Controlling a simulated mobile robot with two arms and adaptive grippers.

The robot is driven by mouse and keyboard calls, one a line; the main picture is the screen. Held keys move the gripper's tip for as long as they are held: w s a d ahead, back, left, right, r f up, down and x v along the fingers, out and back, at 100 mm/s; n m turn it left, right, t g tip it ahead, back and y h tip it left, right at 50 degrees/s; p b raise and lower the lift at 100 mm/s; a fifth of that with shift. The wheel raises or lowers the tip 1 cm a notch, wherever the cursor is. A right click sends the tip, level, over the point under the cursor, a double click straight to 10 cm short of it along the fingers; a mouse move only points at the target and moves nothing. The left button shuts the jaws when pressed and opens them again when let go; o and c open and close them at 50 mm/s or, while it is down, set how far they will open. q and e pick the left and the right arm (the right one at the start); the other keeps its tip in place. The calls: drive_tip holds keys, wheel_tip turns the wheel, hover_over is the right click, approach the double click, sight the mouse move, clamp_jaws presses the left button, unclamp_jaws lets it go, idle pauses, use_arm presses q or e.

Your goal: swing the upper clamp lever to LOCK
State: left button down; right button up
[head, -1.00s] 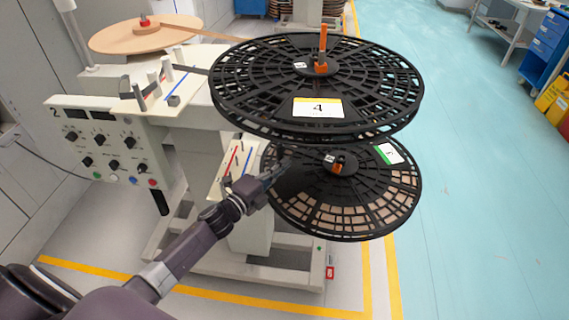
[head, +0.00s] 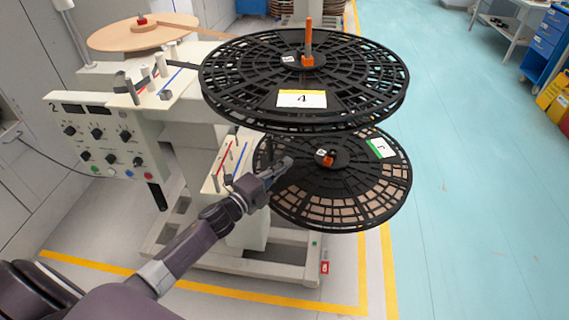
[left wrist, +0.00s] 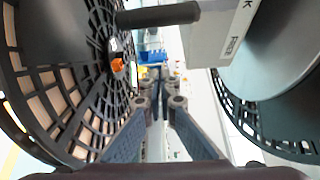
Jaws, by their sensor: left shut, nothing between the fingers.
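The upper clamp lever (head: 308,42) is orange and stands upright at the hub of the upper black reel (head: 302,99). A second, shorter orange lever (head: 327,160) is at the hub of the lower black reel (head: 335,212). My left gripper (head: 286,163) is shut and empty, in front of the lower reel's left part and below the upper reel. In the left wrist view its fingertips (left wrist: 160,74) meet between two reels. An orange hub piece (left wrist: 117,64) shows left of them. My right gripper is out of view.
A pale machine with a control panel (head: 107,140) stands at the left, a tan disc (head: 140,35) on top. In the wrist view a dark rod (left wrist: 158,14) and a white printed block (left wrist: 218,35) lie close above my fingers. Blue floor (head: 470,200) is clear at the right.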

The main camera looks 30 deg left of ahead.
use_arm(q)
drive_tip(key=a+b+v, duration=0.1)
drive_tip(key=v, duration=0.7)
drive_tip(key=shift+a+f+b, duration=0.2)
drive_tip(key=shift+f+b, duration=0.05)
drive_tip(key=shift+b, duration=0.05)
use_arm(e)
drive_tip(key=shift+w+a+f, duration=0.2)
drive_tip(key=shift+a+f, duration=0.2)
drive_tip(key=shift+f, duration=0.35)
use_arm(q)
drive_tip(key=shift+s, duration=0.15)
drive_tip(key=shift+f, duration=0.1)
